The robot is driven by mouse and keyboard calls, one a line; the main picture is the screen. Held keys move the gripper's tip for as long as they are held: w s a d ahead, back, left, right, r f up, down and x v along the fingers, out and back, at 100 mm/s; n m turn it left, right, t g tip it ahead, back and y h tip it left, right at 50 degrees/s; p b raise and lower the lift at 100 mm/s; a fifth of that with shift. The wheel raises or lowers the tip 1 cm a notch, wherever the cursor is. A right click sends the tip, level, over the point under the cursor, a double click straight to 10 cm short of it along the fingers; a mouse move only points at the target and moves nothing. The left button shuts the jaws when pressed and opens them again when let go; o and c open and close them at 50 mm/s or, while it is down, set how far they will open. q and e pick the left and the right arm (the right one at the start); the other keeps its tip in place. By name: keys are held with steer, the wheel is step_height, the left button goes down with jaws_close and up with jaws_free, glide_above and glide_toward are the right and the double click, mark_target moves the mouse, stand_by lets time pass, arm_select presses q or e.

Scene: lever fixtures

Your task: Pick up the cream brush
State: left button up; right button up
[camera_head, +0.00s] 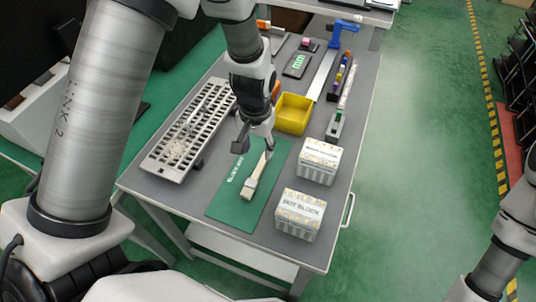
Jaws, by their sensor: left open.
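The cream brush (252,182) lies on a green mat (220,206) on the grey table, with its wide bristle end toward me and its handle pointing away. My left gripper (254,150) is above the handle end of the brush, pointing down. It is open, one finger out to the left and one on the right near the handle. I cannot tell whether it touches the brush. My right arm shows at the right edge, but its gripper is out of the picture.
Two white printed blocks (318,160) (299,214) stand right of the mat. A slotted grey rack (188,130) is to the left. A yellow bin (293,113) stands behind the gripper, with a dark strip of small coloured parts (341,77) and a blue clamp (345,27) further back.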

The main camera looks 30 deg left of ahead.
mark_target(259, 168)
arm_select(q)
steer(key=f, duration=0.7)
steer(key=shift+d+f, duration=0.2)
steer(key=shift+f, duration=0.15)
steer(key=shift+s+r, duration=0.15)
steer(key=shift+s, duration=0.05)
steer(key=shift+c, duration=0.7)
jaws_close()
